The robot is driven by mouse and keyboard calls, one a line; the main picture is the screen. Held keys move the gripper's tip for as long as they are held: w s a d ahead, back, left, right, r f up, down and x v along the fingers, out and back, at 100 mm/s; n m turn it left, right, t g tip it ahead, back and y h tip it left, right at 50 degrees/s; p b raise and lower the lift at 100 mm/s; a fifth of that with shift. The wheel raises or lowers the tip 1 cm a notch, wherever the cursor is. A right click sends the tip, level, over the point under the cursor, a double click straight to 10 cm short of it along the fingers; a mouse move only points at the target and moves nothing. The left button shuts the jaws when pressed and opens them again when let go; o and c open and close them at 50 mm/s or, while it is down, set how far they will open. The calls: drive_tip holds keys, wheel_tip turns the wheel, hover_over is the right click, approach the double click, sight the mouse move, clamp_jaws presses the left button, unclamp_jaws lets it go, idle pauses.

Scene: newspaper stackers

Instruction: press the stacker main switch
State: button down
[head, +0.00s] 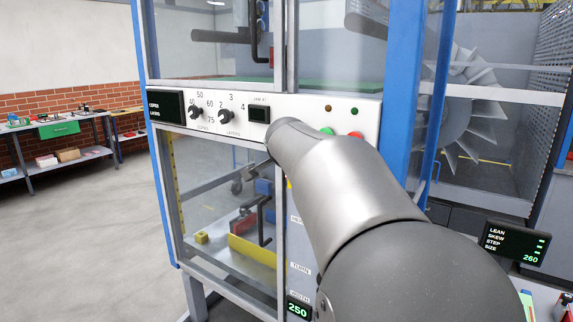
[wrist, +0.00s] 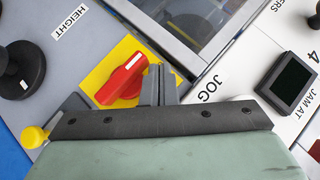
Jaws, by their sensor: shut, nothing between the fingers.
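A red rotary switch (wrist: 120,82) on a square yellow plate (wrist: 97,72) shows in the wrist view, likely the stacker main switch. Its red handle lies tilted, one end towards the fingers. My gripper (wrist: 158,70) is shut and empty, its grey fingers just right of the red handle and over the plate's right side. I cannot tell whether they touch the switch. In the head view my arm reaches to the stacker's control panel (head: 317,108) and hides the switch and my gripper.
In the head view, green (head: 327,131) and red (head: 356,134) buttons sit close to my arm. Open floor (head: 90,230) lies left.

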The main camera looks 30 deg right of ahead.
drive_tip(key=s+a+r, duration=0.2)
drive_tip(key=a+r, duration=0.4)
drive_tip(key=r, duration=0.5)
drive_tip(key=shift+s+a, duration=0.3)
drive_tip(key=shift+s, duration=0.1)
drive_tip(key=s+a+f+n+g+y, duration=0.1)
drive_tip(key=s+a+f+n, duration=0.25)
drive_tip(key=f, duration=0.45)
drive_tip(key=s+a+f+n+g+y, duration=0.2)
drive_tip(key=a+f+n, duration=0.15)
drive_tip(key=f, duration=0.35)
drive_tip(key=s+a+f+n+g+y, duration=0.1)
drive_tip(key=s+a+f+n, duration=0.2)
drive_tip(key=f, duration=0.5)
drive_tip(key=s+a+f+n+g+y, duration=0.1)
drive_tip(key=s+a+f+n+g, duration=0.1)
drive_tip(key=s+f, duration=0.6)
drive_tip(key=s+a+f+n+g+y, duration=0.1)
drive_tip(key=s+a+f+n+g, duration=0.2)
drive_tip(key=s+a+f+n, duration=0.2)
drive_tip(key=s+a+f, duration=0.1)
drive_tip(key=s+f, duration=0.2)
drive_tip(key=s, duration=0.1)
drive_tip(key=shift+s+a+f+g, duration=0.15)
drive_tip(key=shift+a+f+g, duration=0.05)
drive_tip(key=shift+a+g, duration=0.1)
